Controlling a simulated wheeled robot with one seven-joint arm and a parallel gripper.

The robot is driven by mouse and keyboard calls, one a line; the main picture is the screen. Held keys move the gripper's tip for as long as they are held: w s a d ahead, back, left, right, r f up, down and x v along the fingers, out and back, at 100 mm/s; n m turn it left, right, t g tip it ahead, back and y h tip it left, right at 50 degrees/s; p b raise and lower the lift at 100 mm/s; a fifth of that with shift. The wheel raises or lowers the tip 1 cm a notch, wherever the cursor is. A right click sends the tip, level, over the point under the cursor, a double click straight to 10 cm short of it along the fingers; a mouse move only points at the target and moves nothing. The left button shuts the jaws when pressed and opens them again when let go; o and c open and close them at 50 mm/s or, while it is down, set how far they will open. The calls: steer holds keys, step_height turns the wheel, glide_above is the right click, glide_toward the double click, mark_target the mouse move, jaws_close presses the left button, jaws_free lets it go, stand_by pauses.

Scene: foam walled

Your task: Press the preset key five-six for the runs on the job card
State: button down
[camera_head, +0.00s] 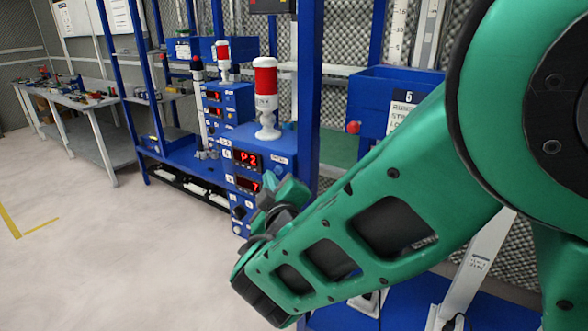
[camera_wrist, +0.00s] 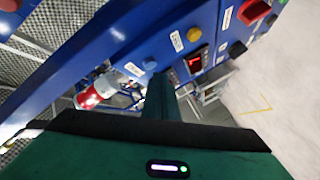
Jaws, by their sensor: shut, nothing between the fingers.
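A blue control box (camera_head: 262,142) stands on the blue rack in the head view, with red displays reading "P2" (camera_head: 246,159) and "7" (camera_head: 248,185). My gripper (camera_head: 285,190) is in front of its lower face and hides part of it. In the wrist view my gripper (camera_wrist: 160,80) is shut and empty, pointing at a blue panel. That panel has a yellow button (camera_wrist: 194,35), a blue button (camera_wrist: 150,63), a black knob (camera_wrist: 236,49) and a lit red display (camera_wrist: 195,62). Contact cannot be told. Key labels are too small to read, and I cannot make out a job card.
A red-and-white beacon (camera_head: 266,95) stands on the box. Another blue box (camera_head: 214,98) with red displays is behind it. A blue bin (camera_head: 371,100) marked 5 is to the right. A cluttered bench (camera_head: 75,98) stands far left. The floor at left is clear.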

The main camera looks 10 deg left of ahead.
steer(key=shift+w+d, duration=0.15)
steer(key=shift+w, duration=0.15)
steer(key=shift+w+d, duration=0.2)
steer(key=shift+w, duration=0.25)
stand_by(0.9)
steer(key=shift+s, duration=0.15)
steer(key=shift+s+a, duration=0.3)
steer(key=shift+s, duration=0.4)
steer(key=shift+s+a, duration=0.3)
steer(key=shift+s, duration=0.45)
steer(key=shift+s+a, duration=0.35)
steer(key=shift+s, duration=0.45)
steer(key=shift+s+a, duration=0.3)
steer(key=shift+s, duration=0.45)
steer(key=shift+w, duration=0.1)
